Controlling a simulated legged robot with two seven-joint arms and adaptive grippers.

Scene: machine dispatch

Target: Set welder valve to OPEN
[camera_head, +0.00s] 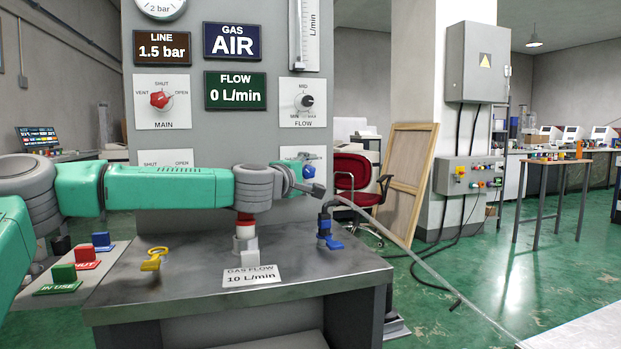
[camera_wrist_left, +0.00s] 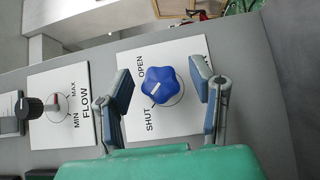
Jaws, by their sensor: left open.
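A blue star-shaped valve knob (camera_wrist_left: 168,86) sits on a white plate marked OPEN and SHUT in the left wrist view. Its white mark points to the plate's left side, between the two words; the exact setting is hard to tell. The knob also shows in the head view (camera_head: 308,172), partly hidden by my gripper. My left gripper (camera_wrist_left: 165,100) is open, with one finger on each side of the knob; contact cannot be told. It also shows in the head view (camera_head: 312,175). No name for this valve is readable. My right gripper is not in view.
Above are the red MAIN knob (camera_head: 160,99), the black FLOW knob (camera_head: 306,101) and a green display (camera_head: 235,91) reading 0 L/min. My left arm covers another SHUT/OPEN plate (camera_head: 166,158). A metal bench (camera_head: 190,285) below holds fittings and a sign (camera_head: 249,276) reading 10 L/min.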

